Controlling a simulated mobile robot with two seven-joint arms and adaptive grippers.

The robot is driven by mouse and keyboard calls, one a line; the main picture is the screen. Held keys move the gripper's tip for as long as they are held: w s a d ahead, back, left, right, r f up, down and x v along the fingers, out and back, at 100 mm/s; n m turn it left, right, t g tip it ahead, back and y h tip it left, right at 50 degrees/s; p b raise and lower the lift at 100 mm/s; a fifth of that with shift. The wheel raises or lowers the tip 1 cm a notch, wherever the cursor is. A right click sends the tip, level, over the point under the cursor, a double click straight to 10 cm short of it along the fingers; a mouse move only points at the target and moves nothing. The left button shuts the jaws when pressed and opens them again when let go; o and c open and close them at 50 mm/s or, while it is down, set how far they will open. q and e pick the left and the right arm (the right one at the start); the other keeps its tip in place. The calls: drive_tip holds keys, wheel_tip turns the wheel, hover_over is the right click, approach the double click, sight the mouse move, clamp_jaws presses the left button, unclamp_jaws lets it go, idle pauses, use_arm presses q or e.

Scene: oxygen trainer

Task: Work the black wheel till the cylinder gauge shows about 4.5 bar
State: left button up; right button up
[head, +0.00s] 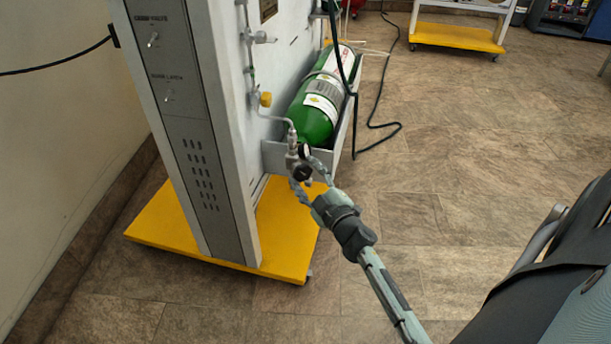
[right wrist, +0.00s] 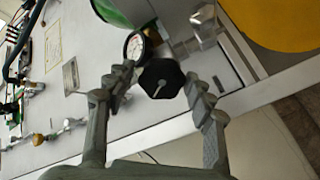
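The black wheel (right wrist: 161,79) is a dark many-sided knob with a light slot-like mark on its face. My right gripper (right wrist: 161,84) is open, with one finger on each side of the wheel and what look like narrow gaps. In the head view my right gripper (head: 301,183) reaches the valve, and the wheel (head: 302,172) shows small between its fingers. A round white gauge (right wrist: 134,45) sits just behind the wheel, partly covered by a finger; its reading is too small to tell. The green cylinder (head: 316,115) lies in a tray. My left gripper is not in view.
The grey trainer panel (head: 190,110) stands on a yellow base (head: 160,222). A yellow knob (head: 265,99) and thin pipes stick out from its side. A black hose (head: 385,125) loops over the floor. The tiled floor at the right is mostly clear.

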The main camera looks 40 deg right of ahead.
drive_tip(key=shift+a+f, duration=0.1)
drive_tip(key=shift+f, duration=0.05)
drive_tip(key=shift+s, duration=0.1)
drive_tip(key=s+a, duration=0.1)
drive_tip(key=s, duration=1)
drive_tip(key=shift+s+a, duration=0.3)
drive_tip(key=shift+s, duration=0.1)
idle(2.8)
